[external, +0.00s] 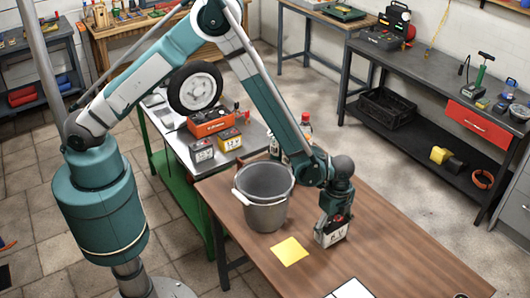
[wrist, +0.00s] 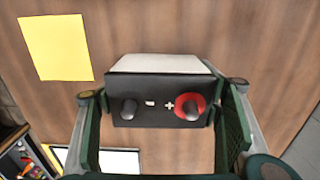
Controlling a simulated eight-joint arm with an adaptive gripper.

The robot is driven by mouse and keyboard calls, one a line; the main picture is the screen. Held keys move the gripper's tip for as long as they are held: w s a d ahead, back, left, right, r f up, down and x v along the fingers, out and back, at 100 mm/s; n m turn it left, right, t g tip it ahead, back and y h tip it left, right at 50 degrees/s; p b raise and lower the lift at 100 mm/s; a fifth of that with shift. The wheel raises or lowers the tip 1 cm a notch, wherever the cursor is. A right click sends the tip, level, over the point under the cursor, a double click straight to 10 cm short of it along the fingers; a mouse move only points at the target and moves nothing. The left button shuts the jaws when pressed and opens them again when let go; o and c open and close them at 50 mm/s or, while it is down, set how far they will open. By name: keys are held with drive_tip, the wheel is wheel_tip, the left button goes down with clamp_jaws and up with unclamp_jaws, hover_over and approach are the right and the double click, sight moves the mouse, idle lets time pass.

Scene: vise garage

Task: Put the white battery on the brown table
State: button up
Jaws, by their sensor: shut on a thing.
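The white battery (external: 331,233) is upright between the fingers of my gripper (external: 334,215), over the brown table (external: 395,232). In the wrist view the battery (wrist: 158,88) shows a white side and a black top with two terminals, one ringed red. The fingers of my gripper (wrist: 162,100) stand on its left and right sides, shut on it. The battery's base is very close to the brown tabletop (wrist: 190,40); I cannot tell whether it touches.
A grey bucket (external: 263,200) stands left of the battery, with a yellow sheet (external: 290,251) near it. A white sheet (external: 351,290) lies at the front edge. Bottles (external: 305,130) stand behind. Another pale battery (external: 202,150) and a yellow one (external: 229,139) sit on the green-legged bench.

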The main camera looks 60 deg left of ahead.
sight(332, 222)
drive_tip(key=shift+f, duration=0.15)
drive_tip(key=o, duration=1.5)
drive_tip(key=shift+r, duration=0.25)
drive_tip(key=shift+r+b, duration=0.85)
drive_tip(key=shift+r, duration=5.05)
